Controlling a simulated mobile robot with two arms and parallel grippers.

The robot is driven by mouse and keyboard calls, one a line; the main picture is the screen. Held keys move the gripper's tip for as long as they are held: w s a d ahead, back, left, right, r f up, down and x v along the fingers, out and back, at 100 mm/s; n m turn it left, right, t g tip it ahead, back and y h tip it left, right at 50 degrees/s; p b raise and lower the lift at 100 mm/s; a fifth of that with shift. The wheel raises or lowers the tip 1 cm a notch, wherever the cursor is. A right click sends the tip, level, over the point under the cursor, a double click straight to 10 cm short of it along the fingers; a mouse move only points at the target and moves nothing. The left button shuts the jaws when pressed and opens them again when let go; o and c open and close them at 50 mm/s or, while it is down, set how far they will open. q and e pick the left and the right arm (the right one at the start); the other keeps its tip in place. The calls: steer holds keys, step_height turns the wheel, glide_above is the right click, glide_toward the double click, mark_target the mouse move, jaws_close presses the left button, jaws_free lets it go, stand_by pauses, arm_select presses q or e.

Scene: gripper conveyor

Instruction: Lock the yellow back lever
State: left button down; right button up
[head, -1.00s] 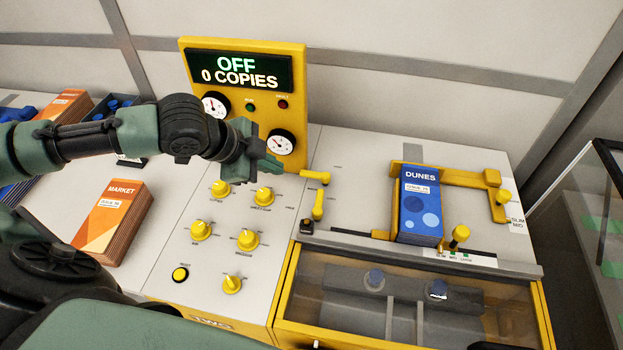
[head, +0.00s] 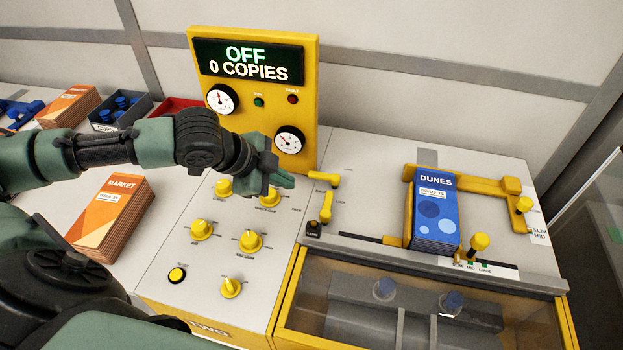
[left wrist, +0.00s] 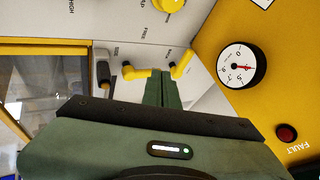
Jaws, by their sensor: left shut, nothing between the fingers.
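The yellow back lever (head: 324,178) sits on the white machine top just right of the gauge panel, its arm lying roughly sideways. A second yellow lever (head: 326,206) stands in front of it. My left gripper (head: 290,182) is shut and empty, just left of the back lever, with a small gap in the head view. In the left wrist view the shut fingers (left wrist: 163,90) point toward the back lever (left wrist: 181,65) and the front lever (left wrist: 134,72); the fingertips appear close to both, and contact cannot be told. My right gripper is not in view.
The yellow panel (head: 256,70) with gauges rises behind my left gripper. Yellow knobs (head: 250,240) stand below it. A blue DUNES stack (head: 435,218) sits in a yellow guide at right. A clear-covered yellow bin (head: 290,300) is in front. Orange MARKET booklets (head: 112,215) lie at left.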

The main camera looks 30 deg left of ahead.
mark_target(324, 180)
arm_select(q)
steer(key=p+x, duration=0.1)
steer(key=x, duration=0.8)
steer(key=shift+d+p, duration=0.1)
steer(key=shift+p, duration=0.2)
steer(key=w, duration=0.1)
steer(key=w+p, duration=0.1)
steer(key=w, duration=0.1)
steer(key=shift+w+a+f, duration=0.1)
steer(key=shift+a+f, duration=0.1)
steer(key=shift+a, duration=0.15)
steer(key=shift+w+a+p, duration=0.15)
steer(key=shift+w+p, duration=0.15)
steer(key=shift+w, duration=0.1)
steer(key=shift+w+f, duration=0.1)
